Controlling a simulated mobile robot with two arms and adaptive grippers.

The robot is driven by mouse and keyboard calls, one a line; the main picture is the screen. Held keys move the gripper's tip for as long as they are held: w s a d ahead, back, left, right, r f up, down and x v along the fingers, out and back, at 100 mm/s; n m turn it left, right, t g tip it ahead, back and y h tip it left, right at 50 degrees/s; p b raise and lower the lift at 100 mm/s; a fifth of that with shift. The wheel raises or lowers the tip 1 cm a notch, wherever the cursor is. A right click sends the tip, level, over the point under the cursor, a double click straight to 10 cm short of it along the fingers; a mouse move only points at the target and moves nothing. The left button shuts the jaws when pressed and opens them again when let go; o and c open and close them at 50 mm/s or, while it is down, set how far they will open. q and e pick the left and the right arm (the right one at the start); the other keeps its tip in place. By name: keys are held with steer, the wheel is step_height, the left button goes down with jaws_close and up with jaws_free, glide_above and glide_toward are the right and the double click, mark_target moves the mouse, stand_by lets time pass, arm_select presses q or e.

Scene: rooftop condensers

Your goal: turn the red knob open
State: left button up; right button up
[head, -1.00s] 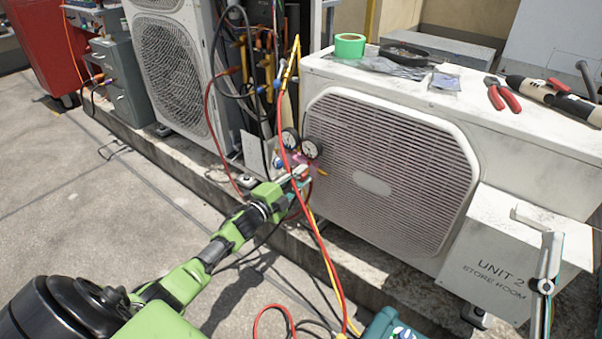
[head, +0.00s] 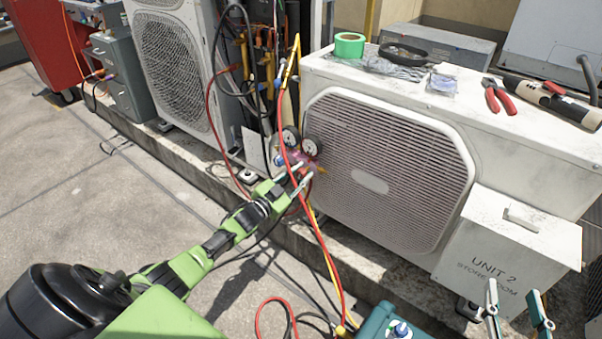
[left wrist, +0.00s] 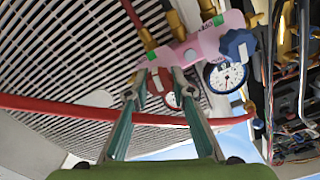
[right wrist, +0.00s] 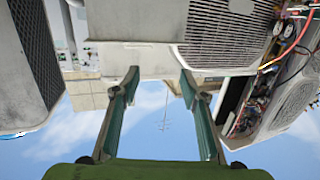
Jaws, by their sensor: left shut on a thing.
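The pink gauge manifold (head: 299,158) hangs at the left end of the white condenser; it also shows in the left wrist view (left wrist: 194,43). Its red knob (left wrist: 158,81) sits between the fingertips of my left gripper (left wrist: 157,90), which is shut on it. My left gripper (head: 301,178) also shows at the manifold in the head view, where its fingers partly hide the knob. The blue knob (left wrist: 238,45) is on the manifold's other side. My right gripper (head: 515,299) is open and empty in front of the store room box; its spread fingers show in the right wrist view (right wrist: 160,85).
A red hose (head: 318,233) and a yellow hose (head: 331,270) hang close beside my left gripper. Round gauges (head: 311,148) sit above the knobs.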

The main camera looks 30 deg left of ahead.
arm_select(q)
steer(key=shift+n, duration=0.4)
arm_select(e)
steer(key=shift+s+d+f, duration=0.1)
steer(key=shift+f, duration=0.4)
arm_select(q)
steer(key=o, duration=1.1)
steer(key=s+a, duration=0.1)
steer(key=s, duration=1.1)
steer(key=shift+s+f, duration=0.1)
arm_select(e)
steer(key=shift+s+g, duration=0.1)
steer(key=shift+g, duration=0.2)
